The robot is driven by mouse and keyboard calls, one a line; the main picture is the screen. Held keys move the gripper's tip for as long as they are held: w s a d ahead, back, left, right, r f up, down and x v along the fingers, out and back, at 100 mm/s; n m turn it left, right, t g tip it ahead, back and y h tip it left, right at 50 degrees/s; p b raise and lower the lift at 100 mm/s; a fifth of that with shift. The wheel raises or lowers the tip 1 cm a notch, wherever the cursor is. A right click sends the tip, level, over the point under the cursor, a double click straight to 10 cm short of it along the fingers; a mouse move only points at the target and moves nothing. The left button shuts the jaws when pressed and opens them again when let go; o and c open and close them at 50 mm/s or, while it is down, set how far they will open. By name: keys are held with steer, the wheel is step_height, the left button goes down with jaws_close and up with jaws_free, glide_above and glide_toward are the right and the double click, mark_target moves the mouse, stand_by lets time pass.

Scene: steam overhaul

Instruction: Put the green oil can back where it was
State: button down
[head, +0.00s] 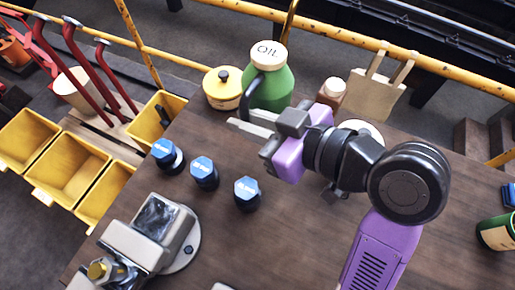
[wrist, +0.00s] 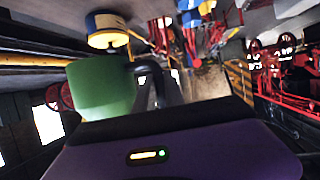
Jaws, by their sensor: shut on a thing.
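The green oil can (head: 274,88), with a cream cap lettered OIL, is at the back edge of the wooden bench, just beyond my gripper (head: 250,121). Its dark curved handle faces my jaws. My gripper is shut on the oil can, apparently at this handle, though the exact contact is partly hidden. In the wrist view the green body (wrist: 102,88) and dark handle (wrist: 156,80) show just past my purple gripper housing. The can looks roughly upright in the head view. I cannot tell whether its base touches the bench.
A yellow tin (head: 222,88) stands close left of the can. A white-capped jar (head: 331,92) and canvas bag (head: 375,96) are to its right. Three blue-capped pieces (head: 204,172) and a vise (head: 150,236) stand nearer. The bench's middle (head: 270,240) is clear.

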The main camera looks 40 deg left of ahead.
step_height(320, 180, down, 16)
steer(key=shift+f+p, duration=0.1)
steer(key=shift+p, duration=0.2)
stand_by(0.3)
steer(key=shift+f, duration=0.15)
steer(key=c, duration=1.7)
jaws_free()
steer(key=shift+d+r, duration=0.1)
steer(key=shift+r, duration=0.2)
steer(key=p+v, duration=0.3)
steer(key=v, duration=0.8)
steer(key=shift+d, duration=0.45)
